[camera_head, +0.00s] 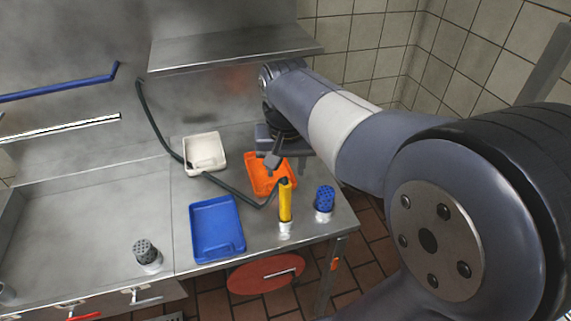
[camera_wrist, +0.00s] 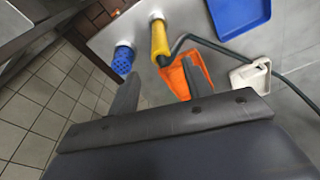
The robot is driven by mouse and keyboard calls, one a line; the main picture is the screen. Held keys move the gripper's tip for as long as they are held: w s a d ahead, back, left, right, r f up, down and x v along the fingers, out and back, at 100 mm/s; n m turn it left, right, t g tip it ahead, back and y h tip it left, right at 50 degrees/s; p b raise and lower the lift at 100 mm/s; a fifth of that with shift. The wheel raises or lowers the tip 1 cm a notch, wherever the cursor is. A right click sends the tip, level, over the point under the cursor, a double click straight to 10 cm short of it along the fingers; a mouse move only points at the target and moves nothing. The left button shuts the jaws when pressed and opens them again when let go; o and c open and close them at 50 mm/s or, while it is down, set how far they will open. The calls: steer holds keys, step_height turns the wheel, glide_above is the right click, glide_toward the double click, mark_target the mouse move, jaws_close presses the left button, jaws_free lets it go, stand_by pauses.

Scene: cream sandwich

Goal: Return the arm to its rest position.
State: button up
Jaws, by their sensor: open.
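My arm reaches out from the right in the head view. My gripper (camera_head: 287,162) hangs above the back right of the steel counter, over the far side of the orange tray (camera_head: 262,184). In the wrist view my gripper (camera_wrist: 161,70) has its two fingers spread wide apart with nothing held between them. The orange tray (camera_wrist: 178,86) shows beyond and between the fingers there. My gripper partly hides this tray in the head view.
A yellow handle (camera_head: 285,203) and a blue perforated cylinder (camera_head: 324,197) stand near the counter's right edge. A blue tray (camera_head: 217,230) and a white tray (camera_head: 205,153) lie left of the orange one. A dark hose crosses the counter. A steel shelf (camera_head: 235,48) overhangs the back.

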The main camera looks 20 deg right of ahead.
mark_target(285, 183)
steer(key=shift+f, duration=0.1)
steer(key=f, duration=0.3)
steer(key=w+f, duration=0.1)
steer(key=f, duration=0.7)
steer(key=shift+w+d+f, duration=0.2)
steer(key=shift+w+d, duration=0.05)
steer(key=shift+w+f, duration=0.15)
steer(key=shift+r, duration=1.8)
